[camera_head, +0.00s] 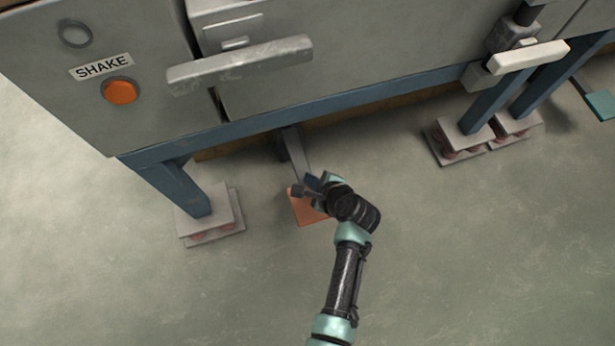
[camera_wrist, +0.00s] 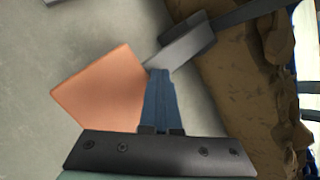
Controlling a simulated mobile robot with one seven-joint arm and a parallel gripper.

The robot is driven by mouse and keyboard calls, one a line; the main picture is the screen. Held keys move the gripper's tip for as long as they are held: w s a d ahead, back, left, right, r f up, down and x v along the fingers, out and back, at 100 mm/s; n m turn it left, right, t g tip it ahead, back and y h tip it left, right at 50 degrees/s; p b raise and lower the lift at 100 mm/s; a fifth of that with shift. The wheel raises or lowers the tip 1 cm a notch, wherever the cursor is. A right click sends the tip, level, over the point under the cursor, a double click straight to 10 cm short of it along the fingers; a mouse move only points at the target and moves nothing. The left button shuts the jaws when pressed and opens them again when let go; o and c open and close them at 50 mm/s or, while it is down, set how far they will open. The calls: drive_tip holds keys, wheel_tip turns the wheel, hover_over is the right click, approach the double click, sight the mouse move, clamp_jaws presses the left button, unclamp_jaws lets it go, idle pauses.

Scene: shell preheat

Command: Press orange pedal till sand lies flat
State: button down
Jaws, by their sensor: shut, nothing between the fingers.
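The orange pedal (camera_head: 306,209) is a flat square plate near the floor, on a grey lever that comes out from under the machine. It also shows in the wrist view (camera_wrist: 104,94), at the left of the fingers. My gripper (camera_head: 310,184) is above the pedal and partly covers it in the head view. Its blue fingers (camera_wrist: 158,82) are shut with nothing between them. In the wrist view the fingertips overlap the spot where pedal and lever meet; I cannot tell if they touch. Brown sand (camera_wrist: 236,85) shows at the right of the wrist view; its surface looks uneven.
The grey machine (camera_head: 120,30) has an orange button (camera_head: 120,90) under a "SHAKE" label and a drawer handle (camera_head: 240,62) above the pedal. Its blue legs stand on padded feet (camera_head: 209,215) to left and right. A white-handled lever (camera_head: 529,57) is at right. Floor in front is clear.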

drive_tip(key=shift+s+d+f+b, duration=0.1)
drive_tip(key=shift+s+f+b, duration=0.1)
drive_tip(key=shift+f+b, duration=0.6)
drive_tip(key=shift+s+d+f+b, duration=0.15)
drive_tip(key=shift+f+b, duration=0.2)
drive_tip(key=shift+f, duration=0.85)
idle(0.8)
drive_tip(key=shift+a, duration=0.1)
wheel_tip(320, 180, up, 5)
drive_tip(key=p, duration=0.5)
drive_tip(key=shift+p, duration=0.35)
drive_tip(key=shift+w+a+r+p, duration=0.15)
drive_tip(key=shift+r+p, duration=0.2)
drive_tip(key=shift+r, duration=0.2)
drive_tip(key=shift+w, duration=0.1)
drive_tip(key=shift+r, duration=0.2)
wheel_tip(320, 180, up, 5)
drive_tip(key=p, duration=0.5)
drive_tip(key=shift+w+f, duration=0.1)
drive_tip(key=shift+w, duration=0.05)
